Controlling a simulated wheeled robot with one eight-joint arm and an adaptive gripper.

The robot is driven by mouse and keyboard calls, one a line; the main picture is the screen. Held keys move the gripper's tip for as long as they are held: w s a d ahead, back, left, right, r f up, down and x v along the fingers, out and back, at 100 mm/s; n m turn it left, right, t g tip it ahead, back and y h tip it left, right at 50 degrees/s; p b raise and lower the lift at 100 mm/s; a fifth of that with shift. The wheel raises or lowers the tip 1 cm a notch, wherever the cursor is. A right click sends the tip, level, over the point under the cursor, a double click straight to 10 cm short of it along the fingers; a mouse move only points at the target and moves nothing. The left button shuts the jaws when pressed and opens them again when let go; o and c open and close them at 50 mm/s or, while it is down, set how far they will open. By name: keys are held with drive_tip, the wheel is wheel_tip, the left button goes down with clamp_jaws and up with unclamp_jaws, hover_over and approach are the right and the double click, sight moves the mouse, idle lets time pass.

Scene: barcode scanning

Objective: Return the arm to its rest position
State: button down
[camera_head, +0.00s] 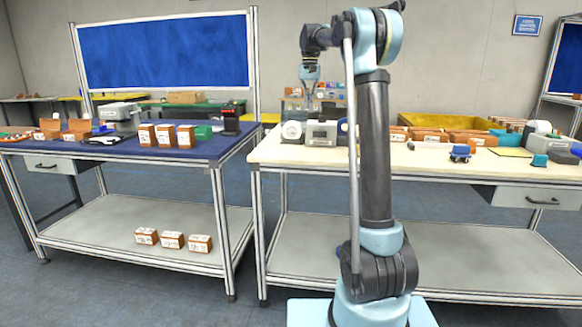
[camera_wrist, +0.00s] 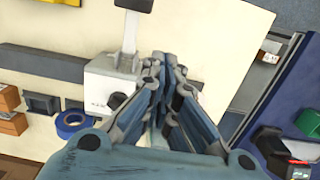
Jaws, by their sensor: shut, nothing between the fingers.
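My arm stands upright in the middle of the head view, its upper part bent over to the left. My gripper (camera_head: 309,88) hangs from its end, pointing down, in front of the back edge of the cream table. In the wrist view my gripper (camera_wrist: 164,62) has its fingers together, with nothing between them. Below it in that view is a grey-white device (camera_wrist: 108,80) on the cream table (camera_wrist: 215,40). The gripper appears well above the tabletop and apart from it.
The left table (camera_head: 190,152) has a blue top with several brown boxes (camera_head: 165,135), a printer (camera_head: 121,116) and a green block (camera_head: 203,132). Three boxes (camera_head: 172,240) sit on its lower shelf. The cream table (camera_head: 270,153) holds a yellow bin (camera_head: 440,121) and a small blue cart (camera_head: 459,153).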

drive_tip(key=s+d+f+t, duration=0.1)
drive_tip(key=s+d+f, duration=0.2)
drive_tip(key=s, duration=0.6)
drive_tip(key=s+d+f+n, duration=0.1)
drive_tip(key=s+d+f, duration=0.15)
drive_tip(key=s, duration=0.65)
drive_tip(key=s+d+f+t, duration=0.1)
drive_tip(key=s+d+f, duration=0.2)
drive_tip(key=s, duration=0.6)
drive_tip(key=s+d+f+n+t, duration=0.1)
drive_tip(key=s+d+f, duration=0.2)
drive_tip(key=s+f, duration=1.9)
drive_tip(key=shift+f, duration=0.75)
drive_tip(key=shift+s+d, duration=0.1)
